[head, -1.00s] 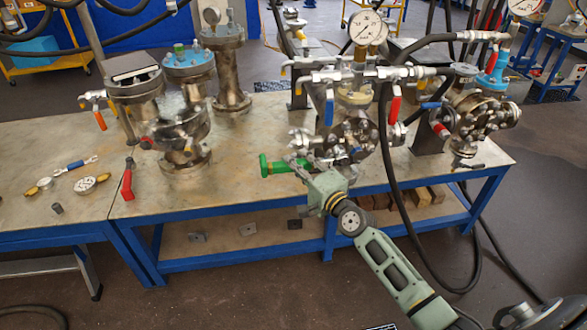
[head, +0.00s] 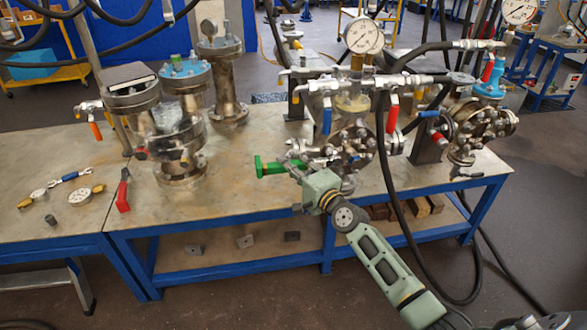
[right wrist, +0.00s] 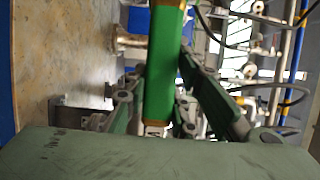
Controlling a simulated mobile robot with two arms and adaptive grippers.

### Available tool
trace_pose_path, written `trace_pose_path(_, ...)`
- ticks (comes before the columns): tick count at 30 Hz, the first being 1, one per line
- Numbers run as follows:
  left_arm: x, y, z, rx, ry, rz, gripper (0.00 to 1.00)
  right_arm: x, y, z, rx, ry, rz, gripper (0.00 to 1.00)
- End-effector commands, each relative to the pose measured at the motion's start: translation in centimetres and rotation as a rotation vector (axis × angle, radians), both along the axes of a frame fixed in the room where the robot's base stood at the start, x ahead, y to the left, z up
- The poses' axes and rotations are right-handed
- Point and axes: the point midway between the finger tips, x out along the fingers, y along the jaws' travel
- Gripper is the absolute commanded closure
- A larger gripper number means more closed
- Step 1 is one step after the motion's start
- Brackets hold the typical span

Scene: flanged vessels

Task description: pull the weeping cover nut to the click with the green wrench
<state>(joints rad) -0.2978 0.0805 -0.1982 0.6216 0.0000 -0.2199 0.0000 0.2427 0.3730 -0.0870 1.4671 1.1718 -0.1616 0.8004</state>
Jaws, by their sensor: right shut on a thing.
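I cannot make out which nut weeps. My left gripper is not in view.
A black hose (head: 388,190) hangs close to the right of my right arm. Pressure gauge (head: 363,35) and valve handles crowd the vessel. Another vessel (head: 180,150) stands to the left. Small gauges and a red-handled tool (head: 123,192) lie on the bench (head: 235,205).

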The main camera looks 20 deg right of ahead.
Motion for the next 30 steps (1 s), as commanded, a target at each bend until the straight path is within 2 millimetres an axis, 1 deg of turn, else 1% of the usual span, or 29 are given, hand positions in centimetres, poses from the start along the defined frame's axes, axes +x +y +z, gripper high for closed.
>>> trace_pose_path(1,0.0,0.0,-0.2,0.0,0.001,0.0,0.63,0.3,-0.1,0.2,0.0,-0.007,-0.001,1.0)
trace_pose_path(16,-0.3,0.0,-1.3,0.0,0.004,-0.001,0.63,1.8,-0.5,0.2,0.001,-0.006,-0.002,1.0)
trace_pose_path(26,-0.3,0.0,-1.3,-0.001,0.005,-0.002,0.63,1.9,-0.5,0.3,0.003,-0.007,-0.002,1.0)
trace_pose_path(30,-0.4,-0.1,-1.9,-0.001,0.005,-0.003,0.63,1.9,-0.5,0.9,0.06,-0.021,-0.001,1.0)
